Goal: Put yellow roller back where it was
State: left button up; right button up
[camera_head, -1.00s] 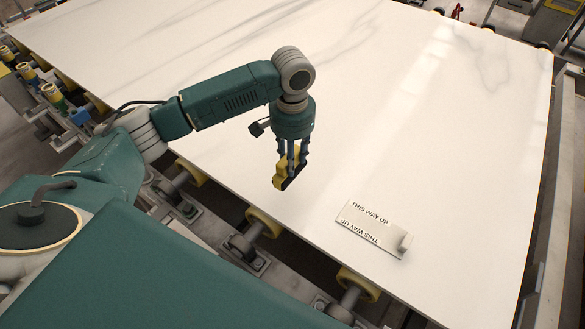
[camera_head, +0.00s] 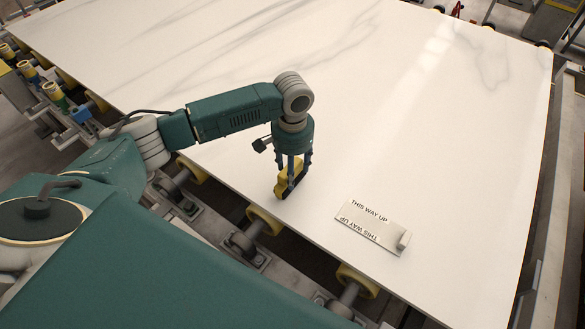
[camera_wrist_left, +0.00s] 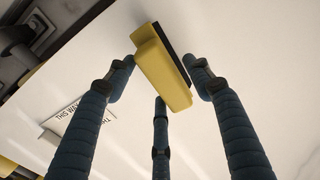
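The yellow roller (camera_head: 288,176), a yellow block with a black strip along one side, is at the near edge area of the white stone slab (camera_head: 400,130). It appears to rest on the slab. My left gripper (camera_head: 293,166) points down over it. In the left wrist view the fingers (camera_wrist_left: 160,75) stand spread around the yellow block (camera_wrist_left: 162,72), with small gaps at the side fingertips; the third finger's tip overlaps its lower edge in view, and contact there is unclear. My right gripper is not in view.
A white plate marked "THIS WAY UP" (camera_head: 372,228) lies on the slab to the right of the gripper. Conveyor rollers (camera_head: 263,221) and brackets run below the slab's near edge. The slab beyond is clear.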

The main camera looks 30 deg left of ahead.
pick_arm(q)
jog(key=shift+r, duration=0.3)
notch_tip(320, 180, up, 12)
jog(key=b, duration=0.2)
jog(key=shift+f, duration=0.2)
dwell(0.4)
